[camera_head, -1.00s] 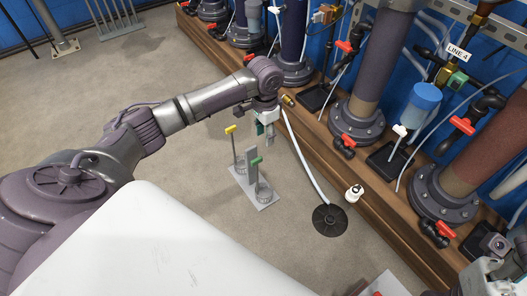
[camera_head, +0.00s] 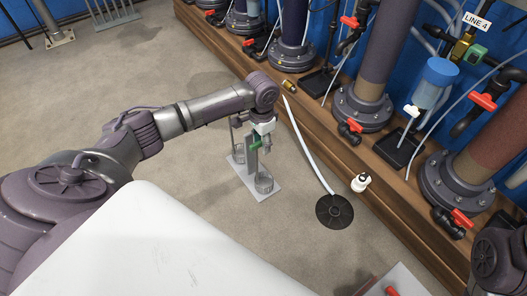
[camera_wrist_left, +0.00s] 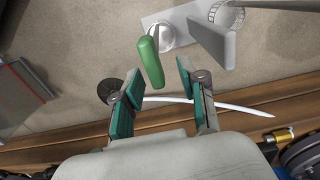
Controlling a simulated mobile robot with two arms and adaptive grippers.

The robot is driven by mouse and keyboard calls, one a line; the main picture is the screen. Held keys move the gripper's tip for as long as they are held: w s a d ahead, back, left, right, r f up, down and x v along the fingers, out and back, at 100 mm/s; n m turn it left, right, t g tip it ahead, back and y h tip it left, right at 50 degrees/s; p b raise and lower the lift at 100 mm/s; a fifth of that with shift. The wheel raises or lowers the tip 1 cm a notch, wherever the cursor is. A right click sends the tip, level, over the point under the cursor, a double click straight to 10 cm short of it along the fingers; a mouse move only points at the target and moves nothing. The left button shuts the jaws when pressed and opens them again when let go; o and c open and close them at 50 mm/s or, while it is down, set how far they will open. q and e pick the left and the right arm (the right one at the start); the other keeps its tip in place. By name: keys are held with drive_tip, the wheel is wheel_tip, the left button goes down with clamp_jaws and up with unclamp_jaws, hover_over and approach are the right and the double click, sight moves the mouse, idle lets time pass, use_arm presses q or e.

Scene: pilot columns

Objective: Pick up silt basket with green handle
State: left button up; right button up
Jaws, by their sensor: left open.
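The silt basket with the green handle (camera_head: 264,184) is a small clear round cup on a grey stand (camera_head: 266,192) on the floor. Its green handle (camera_wrist_left: 151,62) shows upright in the left wrist view, its near end between my fingertips. My left gripper (camera_head: 264,142) is right over the stand, pointing down. In the left wrist view my left gripper (camera_wrist_left: 160,78) is open, a finger on each side of the handle; contact is not visible. A second basket (camera_head: 238,153) stands at the back of the stand, its top hidden by my arm. My right gripper is not in view.
A white hose (camera_head: 308,145) runs to a black floor disc (camera_head: 334,211) right of the stand. A white bottle (camera_head: 361,182) sits near the wooden plinth (camera_head: 385,190) carrying the columns. The stand has an upright grey plate (camera_wrist_left: 205,40). Floor left of the stand is clear.

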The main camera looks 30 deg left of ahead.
use_arm(q)
drive_tip(key=shift+f, duration=0.45)
clamp_jaws()
drive_tip(key=shift+r, duration=0.1)
